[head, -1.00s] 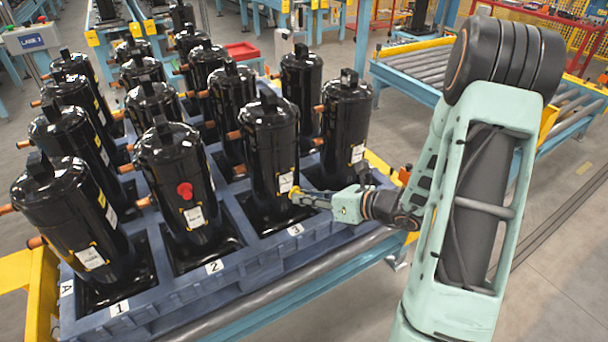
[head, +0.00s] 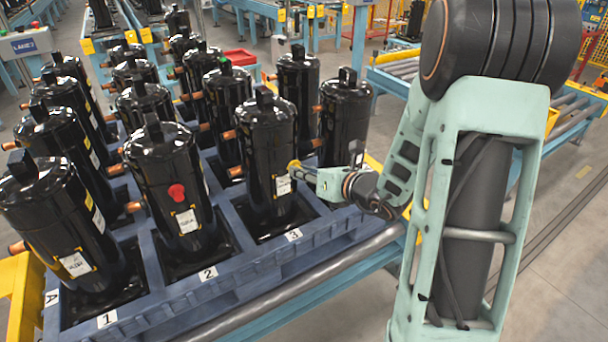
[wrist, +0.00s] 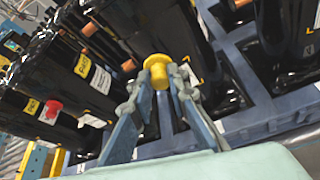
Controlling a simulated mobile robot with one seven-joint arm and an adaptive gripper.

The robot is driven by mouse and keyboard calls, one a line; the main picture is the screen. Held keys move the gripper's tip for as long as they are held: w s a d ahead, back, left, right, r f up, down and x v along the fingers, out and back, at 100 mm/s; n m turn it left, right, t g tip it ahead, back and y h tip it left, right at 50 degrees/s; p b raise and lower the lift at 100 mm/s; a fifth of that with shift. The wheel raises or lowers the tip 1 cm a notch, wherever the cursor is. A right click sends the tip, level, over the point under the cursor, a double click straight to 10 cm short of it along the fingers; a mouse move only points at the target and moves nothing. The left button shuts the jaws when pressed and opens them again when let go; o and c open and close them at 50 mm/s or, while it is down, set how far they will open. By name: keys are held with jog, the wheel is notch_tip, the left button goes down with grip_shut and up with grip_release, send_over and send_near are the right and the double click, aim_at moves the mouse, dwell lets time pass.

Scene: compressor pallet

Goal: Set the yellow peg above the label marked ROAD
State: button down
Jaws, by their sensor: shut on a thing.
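The yellow peg (head: 293,165) is held in my gripper (head: 302,171), with its round head toward a black compressor (head: 264,140) in the front row at slot 3. In the wrist view the peg (wrist: 157,72) sits between the two fingertips (wrist: 156,88). The peg is at the upper right corner of that compressor's white label (head: 283,185). I cannot tell whether it touches the surface. The label's print is too small to read, so I cannot tell which label says ROAD.
A red peg (head: 177,192) is on the compressor at slot 2, above its label (head: 187,221). Another labelled compressor (head: 62,215) stands at slot 1. Several compressors stand close behind in the blue pallet (head: 240,262). A roller conveyor (head: 400,76) stands at the back right.

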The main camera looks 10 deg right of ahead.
aim_at(296, 161)
jog(key=shift+w+a+b, duration=0.1)
jog(key=shift+w+a, duration=0.15)
jog(key=shift+w, duration=0.55)
jog(key=shift+w+a+b, duration=0.15)
jog(key=shift+w+a, duration=0.15)
jog(key=shift+w, duration=0.45)
jog(key=shift+w+a+b, duration=0.1)
jog(key=shift+w+a, duration=0.15)
jog(key=shift+w, duration=0.55)
jog(key=shift+b, duration=0.6)
jog(key=shift+w+a, duration=0.2)
jog(key=shift+w, duration=0.45)
dwell(0.5)
jog(key=c, duration=1.8)
grip_release()
jog(key=shift+o, duration=0.2)
